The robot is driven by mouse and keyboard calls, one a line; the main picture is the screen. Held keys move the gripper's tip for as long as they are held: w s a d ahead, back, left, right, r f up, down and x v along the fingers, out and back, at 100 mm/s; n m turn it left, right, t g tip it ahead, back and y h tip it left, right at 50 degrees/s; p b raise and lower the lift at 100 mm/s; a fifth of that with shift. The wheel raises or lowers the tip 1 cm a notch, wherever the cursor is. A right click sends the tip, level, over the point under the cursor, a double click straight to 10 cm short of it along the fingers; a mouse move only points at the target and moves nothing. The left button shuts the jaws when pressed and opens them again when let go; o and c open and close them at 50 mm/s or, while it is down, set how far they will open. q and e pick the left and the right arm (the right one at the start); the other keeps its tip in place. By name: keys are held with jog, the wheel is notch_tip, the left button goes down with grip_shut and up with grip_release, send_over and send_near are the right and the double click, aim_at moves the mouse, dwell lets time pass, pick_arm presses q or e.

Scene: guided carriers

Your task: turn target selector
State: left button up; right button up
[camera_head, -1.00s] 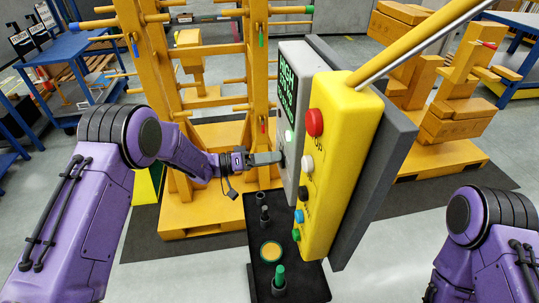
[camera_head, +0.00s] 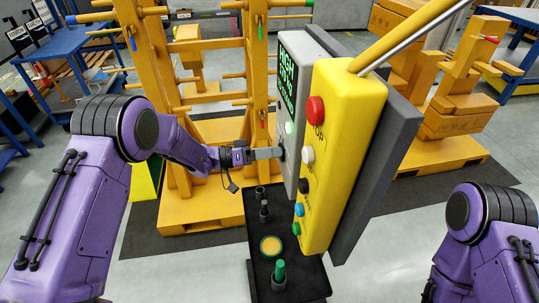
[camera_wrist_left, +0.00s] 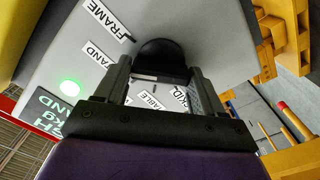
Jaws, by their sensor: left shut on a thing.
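The target selector is a black round knob (camera_wrist_left: 162,54) on a grey panel face (camera_wrist_left: 215,30) in the left wrist view. White labels surround it, reading FRAME, STAND, TABLE and one partly hidden by a finger. My left gripper (camera_wrist_left: 160,72) is shut on the knob, one finger on each side. In the head view my left gripper (camera_head: 277,153) reaches the grey panel (camera_head: 304,48) from the left, and the knob is mostly hidden. A green lamp (camera_wrist_left: 70,88) glows beside the labels, near a display with green letters. My right gripper is out of view.
A yellow button box (camera_head: 343,130) with several coloured buttons stands just right of the grey panel. A black pedestal (camera_head: 262,222) with small knobs is below. A yellow rack (camera_head: 180,100) stands behind my left arm. Yellow boxes (camera_head: 460,120) are at right.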

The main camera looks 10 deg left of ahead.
pick_arm(q)
jog(key=shift+s+m+b, duration=0.15)
jog(key=shift+m+b, duration=2.35)
jog(key=shift+m, duration=0.6)
jog(key=o, duration=1)
jog(key=shift+c, duration=0.2)
jog(key=shift+a, duration=0.1)
